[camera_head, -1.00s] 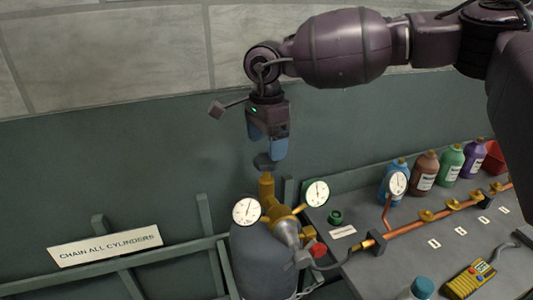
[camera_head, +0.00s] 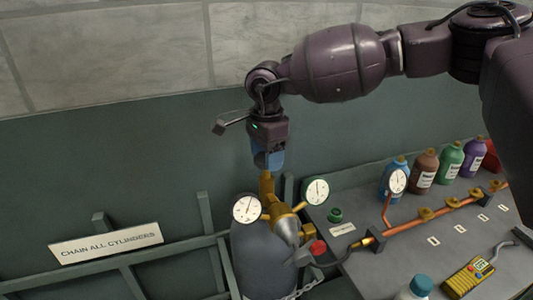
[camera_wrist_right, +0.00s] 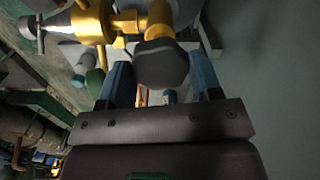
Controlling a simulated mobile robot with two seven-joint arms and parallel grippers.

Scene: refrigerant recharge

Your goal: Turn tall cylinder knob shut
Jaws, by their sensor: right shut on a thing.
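The tall grey cylinder (camera_head: 262,262) stands at the lower middle in the head view, with a brass valve (camera_head: 267,186) on top and two white dial gauges beside it. Its dark knob (camera_wrist_right: 162,63) shows in the right wrist view, between the two blue fingers. My right gripper (camera_head: 268,162) points down onto the valve top and is shut on the knob. In the head view the fingers hide most of the knob. My left gripper is in neither view.
A grey bench (camera_head: 400,262) at the right holds several bottles, a copper pipe with brass valves (camera_head: 430,217) and a yellow meter (camera_head: 469,278). A rail with a sign (camera_head: 105,243) runs at the left. A chain (camera_head: 290,296) crosses the cylinder.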

